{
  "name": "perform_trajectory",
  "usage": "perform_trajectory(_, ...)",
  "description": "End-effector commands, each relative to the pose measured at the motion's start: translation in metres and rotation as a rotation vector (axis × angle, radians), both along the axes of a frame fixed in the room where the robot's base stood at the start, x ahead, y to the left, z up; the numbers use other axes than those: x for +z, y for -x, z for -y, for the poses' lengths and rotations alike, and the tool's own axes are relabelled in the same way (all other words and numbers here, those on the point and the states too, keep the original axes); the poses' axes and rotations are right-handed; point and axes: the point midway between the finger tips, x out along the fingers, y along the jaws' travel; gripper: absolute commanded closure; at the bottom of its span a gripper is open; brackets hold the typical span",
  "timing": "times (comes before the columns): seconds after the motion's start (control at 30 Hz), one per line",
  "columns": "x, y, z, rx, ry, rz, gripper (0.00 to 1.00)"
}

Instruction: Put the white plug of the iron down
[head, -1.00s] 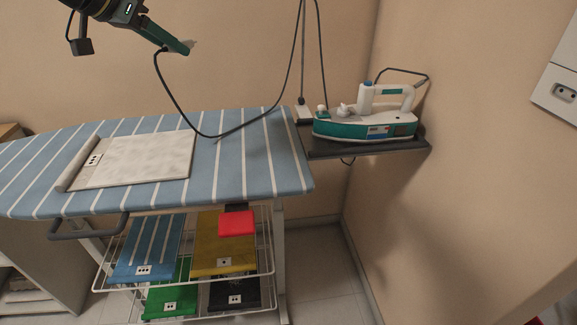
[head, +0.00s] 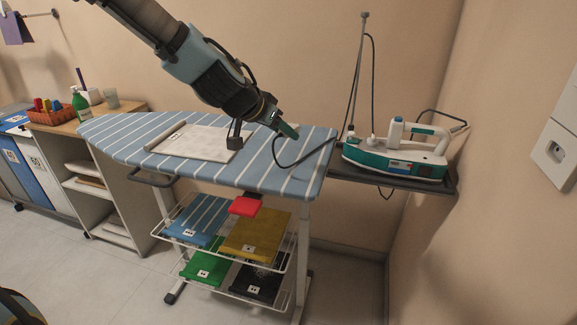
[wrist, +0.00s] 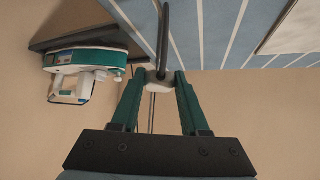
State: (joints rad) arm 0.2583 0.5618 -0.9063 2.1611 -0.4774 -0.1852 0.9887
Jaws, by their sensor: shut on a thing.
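My gripper (head: 290,131) hangs over the right end of the striped ironing board (head: 285,178). In the wrist view my gripper (wrist: 157,80) has its green fingers closed on the small white plug (wrist: 159,77), with the dark cord running from it. In the head view the plug is mostly hidden by the fingers. The cord (head: 283,162) loops from the plug across the board's right end. The white and green iron (head: 395,160) stands on the dark shelf (head: 400,183) to the right; it also shows at the left of the wrist view (wrist: 88,60).
A folded pale cloth (head: 205,143) lies on the board, left of the gripper. A wire rack (head: 221,267) below holds several folded clothes. The wall outlet (head: 555,152) is at the far right. A cabinet (head: 115,185) stands left. Bare board lies around the cord.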

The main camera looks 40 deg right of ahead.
Motion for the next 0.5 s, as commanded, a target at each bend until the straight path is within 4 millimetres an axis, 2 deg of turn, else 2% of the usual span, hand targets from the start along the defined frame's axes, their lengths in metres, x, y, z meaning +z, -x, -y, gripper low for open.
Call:
perform_trajectory(0.1,-0.021,0.001,0.0,0.001,-0.002,-0.008,1.0)
perform_trajectory(0.23,-0.041,0.001,0.0,0.001,-0.002,-0.006,1.0)
perform_trajectory(0.5,-0.059,0.0,0.0,0.0,0.0,-0.003,1.0)
